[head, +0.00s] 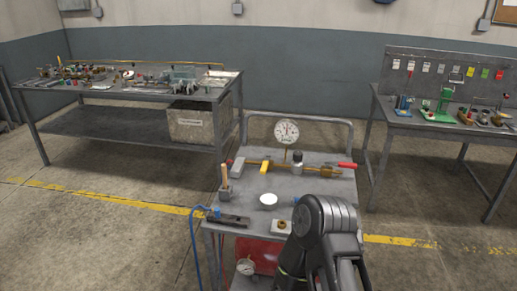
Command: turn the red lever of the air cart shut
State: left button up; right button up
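The air cart (243,205) stands in front of me, a grey metal cart with a raised rail at its back. Its red lever (347,165) is at the right end of a brass pipe line (310,183) on the cart top and points right. A yellow lever (266,167) sits on the left part of the same line. A round white gauge (286,131) stands upright behind it. One of my arms rises at the lower right, over the cart's near right corner, and hides part of it. I can make out no gripper fingers on it. Neither gripper shows at the red lever.
The cart top also holds a wooden-handled tool (225,181), a white round dish (268,200) and a dark flat block (229,220). A blue hose (192,238) hangs at its left. Workbenches stand at the back left (110,94) and right (440,128). Floor is clear between.

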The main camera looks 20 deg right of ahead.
aim_at(340, 164)
jog(key=l+u, duration=0.25)
jog(key=l, duration=0.2)
jog(key=l+u, duration=0.25)
jog(key=l, duration=0.2)
jog(key=k+l+u, duration=0.1)
jog(key=l+u, duration=0.15)
jog(key=l, duration=0.15)
jog(key=k+l+u, duration=0.1)
jog(key=l+u, duration=0.2)
jog(key=l, duration=0.15)
jog(key=k+l+u, duration=0.25)
jog(key=l, duration=0.15)
jog(key=l+u, duration=0.25)
jog(key=l, duration=0.15)
jog(key=k+l, duration=0.25)
jog(key=l, duration=0.2)
jog(key=k+l, duration=0.3)
jog(key=l, duration=0.15)
jog(key=k+l, duration=0.25)
jog(key=l, duration=0.2)
jog(key=k+l+u, duration=0.1)
jog(key=k+l, duration=0.15)
jog(key=l, duration=0.2)
